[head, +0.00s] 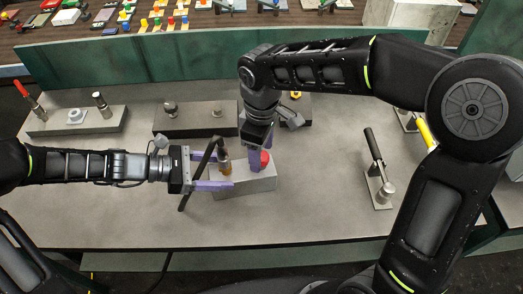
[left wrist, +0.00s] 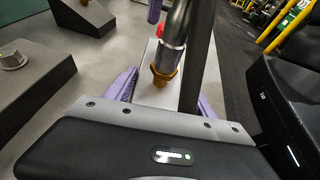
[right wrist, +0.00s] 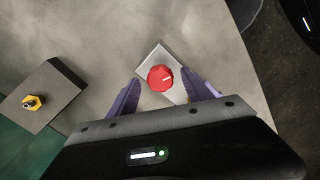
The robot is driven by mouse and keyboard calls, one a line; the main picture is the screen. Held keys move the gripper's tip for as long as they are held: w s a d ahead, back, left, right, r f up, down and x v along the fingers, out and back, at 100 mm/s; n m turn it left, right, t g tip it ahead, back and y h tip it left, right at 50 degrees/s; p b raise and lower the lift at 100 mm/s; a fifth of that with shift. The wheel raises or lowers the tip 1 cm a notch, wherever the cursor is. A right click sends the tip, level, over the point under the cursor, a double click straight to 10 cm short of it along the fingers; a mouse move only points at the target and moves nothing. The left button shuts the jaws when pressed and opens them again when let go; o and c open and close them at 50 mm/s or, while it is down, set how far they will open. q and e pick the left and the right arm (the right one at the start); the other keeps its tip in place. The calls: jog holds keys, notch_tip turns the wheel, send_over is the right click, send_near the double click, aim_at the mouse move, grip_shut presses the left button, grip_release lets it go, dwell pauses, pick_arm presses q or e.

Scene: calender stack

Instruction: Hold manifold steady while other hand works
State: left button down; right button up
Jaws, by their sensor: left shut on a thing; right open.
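The manifold is a light grey block (head: 262,183) on the bench, with a red knob (head: 265,157) on top and a brass fitting (head: 226,168) near its left end. My left gripper (head: 222,186) comes from the left, its purple fingers shut on the block. The left wrist view shows the brass fitting (left wrist: 162,76) and block (left wrist: 153,95) between them. A dark bar (head: 190,190) crosses in front of the left fingers; I cannot tell what it joins. My right gripper (head: 260,162) is above the knob, open. The right wrist view shows its fingers either side of the red knob (right wrist: 160,78).
A toggle clamp (head: 378,170) stands to the right. Dark fixture blocks (head: 195,122) and a grey plate with a red-handled clamp (head: 75,120) line the back, before a green wall (head: 150,58). The front of the bench is clear. My right arm hides part of the bench.

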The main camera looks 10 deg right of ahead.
aim_at(262, 156)
notch_tip(262, 156, up, 12)
jog(key=shift+f, duration=0.15)
dwell(0.4)
pick_arm(q)
jog(key=shift+c, duration=1.2)
grip_release()
jog(key=shift+a, duration=0.1)
jog(key=v, duration=1.2)
jog(key=shift+f, duration=0.1)
